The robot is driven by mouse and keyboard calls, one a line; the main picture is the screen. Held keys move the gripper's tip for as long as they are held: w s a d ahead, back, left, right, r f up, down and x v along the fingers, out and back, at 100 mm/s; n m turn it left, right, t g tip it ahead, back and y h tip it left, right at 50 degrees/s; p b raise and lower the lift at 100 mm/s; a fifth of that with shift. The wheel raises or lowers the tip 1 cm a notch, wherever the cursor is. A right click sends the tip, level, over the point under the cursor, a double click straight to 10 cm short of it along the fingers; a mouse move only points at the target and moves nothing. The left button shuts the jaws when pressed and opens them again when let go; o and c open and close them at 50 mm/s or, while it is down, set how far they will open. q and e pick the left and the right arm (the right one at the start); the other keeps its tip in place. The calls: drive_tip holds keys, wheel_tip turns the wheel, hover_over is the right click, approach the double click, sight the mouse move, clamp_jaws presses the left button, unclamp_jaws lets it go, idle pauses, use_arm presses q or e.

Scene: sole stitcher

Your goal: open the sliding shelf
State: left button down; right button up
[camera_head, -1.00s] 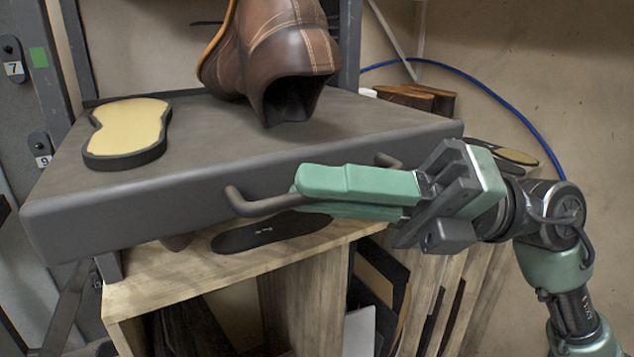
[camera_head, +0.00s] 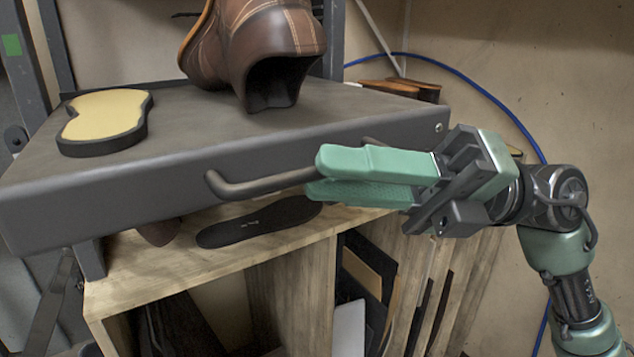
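The sliding shelf (camera_head: 150,191) is a dark grey slab with a thick front face, above a wooden cabinet. Its bar handle (camera_head: 250,187) runs along the front face. My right gripper (camera_head: 312,178) reaches in from the right with two green fingers, one above the other. The bar runs in at the fingertips and its middle is hidden by them; its far end shows behind the upper finger. The fingers are close together, but I cannot tell whether they clamp the bar. My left gripper is not in view.
On the shelf lie a brown leather shoe (camera_head: 262,45) and a yellow-topped sole (camera_head: 105,118). A dark sole (camera_head: 255,222) lies on the wooden cabinet (camera_head: 185,267) below. Grey uprights stand behind, and a blue cable (camera_head: 480,88) hangs along the wall.

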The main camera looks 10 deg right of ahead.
drive_tip(key=b+v, duration=0.1)
drive_tip(key=v, duration=0.4)
drive_tip(key=shift+d+b, duration=0.1)
drive_tip(key=shift+b, duration=0.25)
